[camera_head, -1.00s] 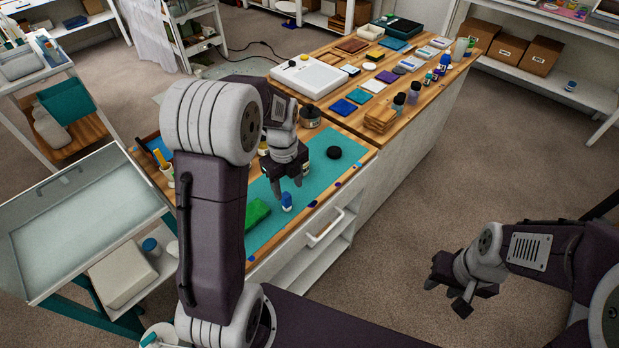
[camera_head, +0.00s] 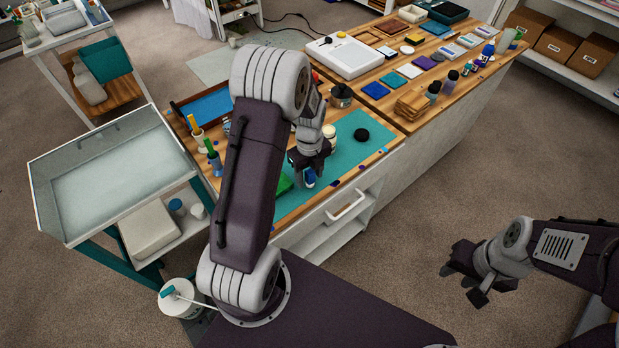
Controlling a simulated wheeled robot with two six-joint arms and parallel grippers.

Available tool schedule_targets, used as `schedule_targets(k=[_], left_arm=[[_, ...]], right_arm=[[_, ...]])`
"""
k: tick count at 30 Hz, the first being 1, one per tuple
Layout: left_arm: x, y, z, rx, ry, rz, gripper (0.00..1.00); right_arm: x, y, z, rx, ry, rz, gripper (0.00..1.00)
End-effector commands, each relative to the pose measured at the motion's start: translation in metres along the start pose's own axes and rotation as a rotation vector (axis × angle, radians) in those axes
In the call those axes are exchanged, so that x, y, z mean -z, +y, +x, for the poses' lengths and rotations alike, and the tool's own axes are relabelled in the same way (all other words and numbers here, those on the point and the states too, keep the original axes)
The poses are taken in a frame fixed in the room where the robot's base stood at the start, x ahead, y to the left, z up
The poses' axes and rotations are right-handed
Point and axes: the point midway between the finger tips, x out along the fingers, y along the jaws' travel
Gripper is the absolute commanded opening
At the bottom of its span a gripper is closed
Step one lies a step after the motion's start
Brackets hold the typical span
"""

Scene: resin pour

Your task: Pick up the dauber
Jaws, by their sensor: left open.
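A small blue-and-white bottle-like piece (camera_head: 309,180), which looks like the dauber, stands on the teal mat (camera_head: 290,203) near the bench's front edge. My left gripper (camera_head: 307,176) is low over it, with the fingers open around or just beside it. The fingers partly hide it, and I cannot tell whether they touch it. My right gripper (camera_head: 464,284) is open and empty, out over the floor to the right of the bench.
A green block (camera_head: 284,184) lies left of the dauber, partly behind my arm. A black puck (camera_head: 361,134) and a white jar (camera_head: 329,134) are farther back. Pots with upright tools (camera_head: 214,165) stand at left. Wooden coasters (camera_head: 411,104) and bottles crowd the right bench.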

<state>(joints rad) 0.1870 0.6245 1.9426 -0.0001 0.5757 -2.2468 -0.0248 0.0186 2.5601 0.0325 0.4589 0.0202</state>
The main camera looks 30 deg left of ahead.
Motion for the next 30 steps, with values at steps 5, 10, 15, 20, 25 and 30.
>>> schedule_targets(k=[5,10,15,20,25,30], left_arm=[[0.000,0.000,0.016,0.000,0.000,0.000,0.51],[0.000,0.000,0.016,0.001,-0.001,0.000,0.51],[0.000,0.000,0.016,0.001,-0.001,0.000,0.04],[0.000,0.000,0.016,0.001,-0.001,0.000,0.00],[0.000,0.000,0.015,0.002,-0.002,0.000,0.00],[-0.001,-0.001,-0.001,0.004,-0.003,0.000,0.00]], right_arm=[[0.000,0.000,0.000,0.000,0.000,0.000,0.36],[0.000,0.000,0.000,0.000,0.000,0.000,0.36],[0.000,0.000,0.000,0.000,0.000,0.000,0.36],[0.000,0.000,0.000,0.000,0.000,0.000,0.36],[0.000,0.000,0.001,0.000,0.000,0.000,0.36],[0.000,0.000,0.001,0.000,0.000,0.000,0.36]])
